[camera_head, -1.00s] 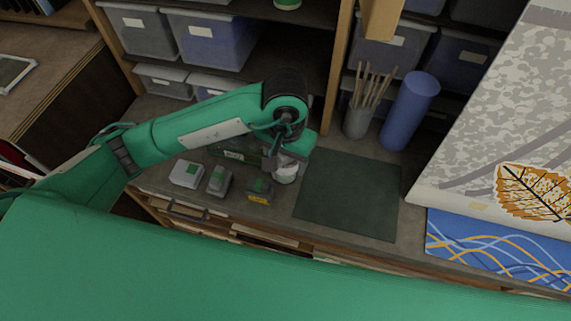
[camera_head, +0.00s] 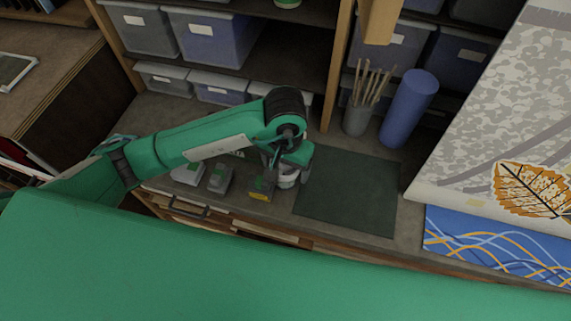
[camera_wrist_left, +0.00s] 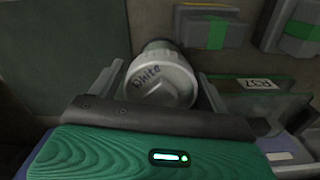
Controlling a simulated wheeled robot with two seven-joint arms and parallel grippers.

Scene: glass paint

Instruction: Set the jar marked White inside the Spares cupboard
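The jar marked White (camera_wrist_left: 160,78) has a pale grey-white lid with "White" written on it, and shows in the left wrist view between the fingers. In the head view the jar (camera_head: 287,178) stands on the worktop at the left edge of a dark green mat, partly hidden by my gripper. My left gripper (camera_head: 284,172) is over the jar. In the left wrist view its fingers (camera_wrist_left: 160,82) are spread, one on each side of the lid, with narrow gaps; I see no clear grip. My right gripper is not in view. No cupboard labelled Spares can be made out.
Several small grey blocks with green or yellow marks, one here (camera_head: 262,187), stand left of the jar. The dark green mat (camera_head: 350,190) is bare. A brush pot (camera_head: 357,118) and blue cylinder (camera_head: 408,110) stand behind it. Lidded bins (camera_head: 215,38) fill the shelves.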

